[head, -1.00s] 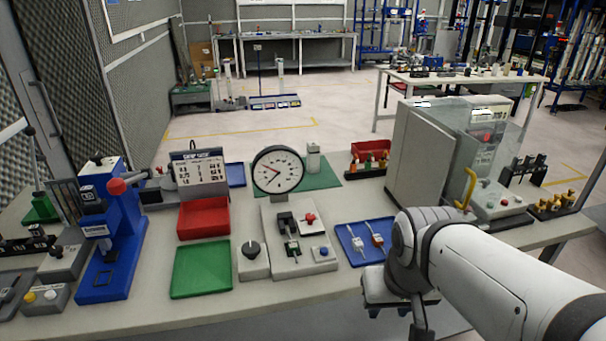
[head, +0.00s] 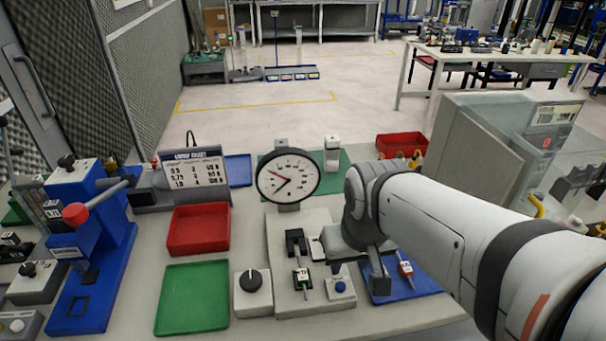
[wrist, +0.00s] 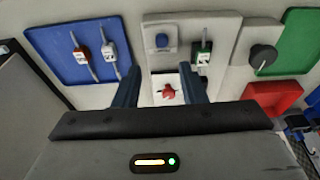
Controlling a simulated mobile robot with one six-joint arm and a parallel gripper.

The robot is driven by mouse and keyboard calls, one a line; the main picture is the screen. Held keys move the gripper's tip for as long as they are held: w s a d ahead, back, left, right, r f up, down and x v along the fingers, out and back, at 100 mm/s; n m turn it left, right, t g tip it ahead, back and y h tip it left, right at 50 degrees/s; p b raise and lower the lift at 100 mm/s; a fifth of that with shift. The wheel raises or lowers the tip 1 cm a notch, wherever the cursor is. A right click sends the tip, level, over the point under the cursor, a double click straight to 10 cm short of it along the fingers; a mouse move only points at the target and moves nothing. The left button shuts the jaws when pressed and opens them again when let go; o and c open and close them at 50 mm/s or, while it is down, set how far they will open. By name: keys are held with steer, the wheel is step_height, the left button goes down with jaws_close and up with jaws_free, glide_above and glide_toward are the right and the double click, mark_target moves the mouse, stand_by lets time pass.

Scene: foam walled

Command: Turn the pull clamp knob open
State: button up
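The red knob (wrist: 168,91) sits on a small white plate on the grey tester base (head: 290,225). In the head view my arm hides the knob, and only an edge of its plate shows. My gripper (wrist: 159,69) is open and empty. In the wrist view its two dark fingers stand either side of the red knob in the picture; I cannot tell how far above it they are. The black clamp (head: 295,240) stands left of the plate, with a cable connector (head: 302,279) in front of it, which also shows in the wrist view (wrist: 203,55).
A round gauge (head: 288,175) stands behind the base. A blue button (head: 340,287) is in front, and a black rotary knob (head: 250,281) is on a box to the left. Green (head: 193,297) and red (head: 198,230) trays lie left; a blue tray (head: 415,283) lies right.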

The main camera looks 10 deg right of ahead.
steer(key=shift+o, duration=0.7)
steer(key=shift+w+r, duration=0.1)
steer(key=shift+w, duration=0.05)
steer(key=shift+o, duration=0.2)
steer(key=w+m+g+y+p, duration=0.1)
steer(key=w+m+p, duration=0.3)
steer(key=m, duration=0.6)
steer(key=shift+w+r+y, duration=0.35)
steer(key=shift+w+y, duration=0.25)
steer(key=shift+w, duration=0.55)
steer(key=w+d+f+m+y+p, duration=0.2)
steer(key=w+m, duration=0.4)
steer(key=m, duration=0.4)
steer(key=shift+m+g, duration=0.3)
steer(key=shift+m, duration=0.1)
steer(key=x, duration=0.7)
steer(key=shift+w+d+f, duration=0.1)
steer(key=shift+w+f, duration=0.15)
